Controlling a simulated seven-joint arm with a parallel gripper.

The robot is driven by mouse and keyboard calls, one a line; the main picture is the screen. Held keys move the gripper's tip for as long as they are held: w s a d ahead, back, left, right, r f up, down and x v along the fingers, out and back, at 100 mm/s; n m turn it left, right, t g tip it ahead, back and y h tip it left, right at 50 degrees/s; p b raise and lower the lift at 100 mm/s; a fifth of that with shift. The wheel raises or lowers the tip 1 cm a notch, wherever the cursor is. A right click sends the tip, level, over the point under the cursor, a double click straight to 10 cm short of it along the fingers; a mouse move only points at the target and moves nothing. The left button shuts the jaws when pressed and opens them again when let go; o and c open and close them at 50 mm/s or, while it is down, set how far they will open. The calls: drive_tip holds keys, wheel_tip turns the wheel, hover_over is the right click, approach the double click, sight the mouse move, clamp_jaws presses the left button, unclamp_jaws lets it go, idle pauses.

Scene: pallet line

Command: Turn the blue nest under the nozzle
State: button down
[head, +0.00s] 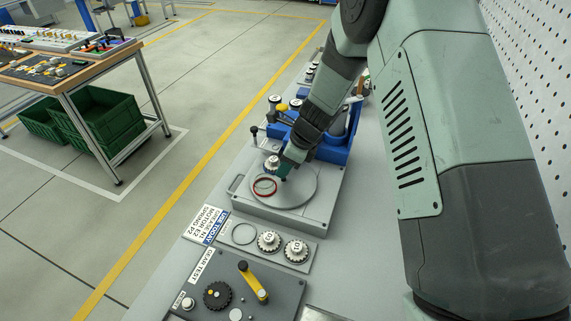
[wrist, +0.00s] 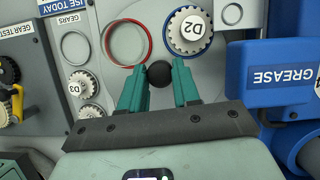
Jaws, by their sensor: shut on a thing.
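The blue nest (wrist: 169,39) is a blue ring on the grey turntable (head: 300,196), with a gear marked D2 (wrist: 190,30) seated in it. The red nest (wrist: 149,49) is an empty red ring beside it, left of it in the wrist view. My gripper (wrist: 160,84) points down at the turntable and is shut on a black ball knob (wrist: 160,72), which sits between its fingertips just below the two nests in the wrist view. The blue grease station (wrist: 262,75) stands to the right of the blue nest there. I cannot make out its nozzle.
A gear tray (head: 243,236) with a ring and two gears lies in front of the turntable, beside a printed sign (head: 206,226). A dark gear-test plate (head: 260,272) with a yellow crank is nearer. A perforated wall (head: 530,80) rises at right.

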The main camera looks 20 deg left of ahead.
drive_tip(key=shift+s+d+m+t+h, duration=0.15)
drive_tip(key=shift+m+t, duration=0.4)
drive_tip(key=shift+m, duration=0.8)
drive_tip(key=shift+w+a+m+t+h, duration=0.15)
drive_tip(key=shift+m+t, duration=0.4)
drive_tip(key=shift+m, duration=0.8)
drive_tip(key=shift+s+m+t+h, duration=0.15)
drive_tip(key=shift+m+t, duration=0.1)
drive_tip(key=shift+m, duration=0.6)
drive_tip(key=shift+s+m+t+h, duration=0.15)
drive_tip(key=shift+m+t, duration=0.1)
drive_tip(key=shift+m, duration=0.6)
drive_tip(key=shift+w+m, duration=0.1)
drive_tip(key=shift+m, duration=0.4)
drive_tip(key=c, duration=0.8)
unclamp_jaws()
drive_tip(key=v, duration=1)
drive_tip(key=shift+s+r, duration=0.3)
drive_tip(key=shift+r, duration=0.05)
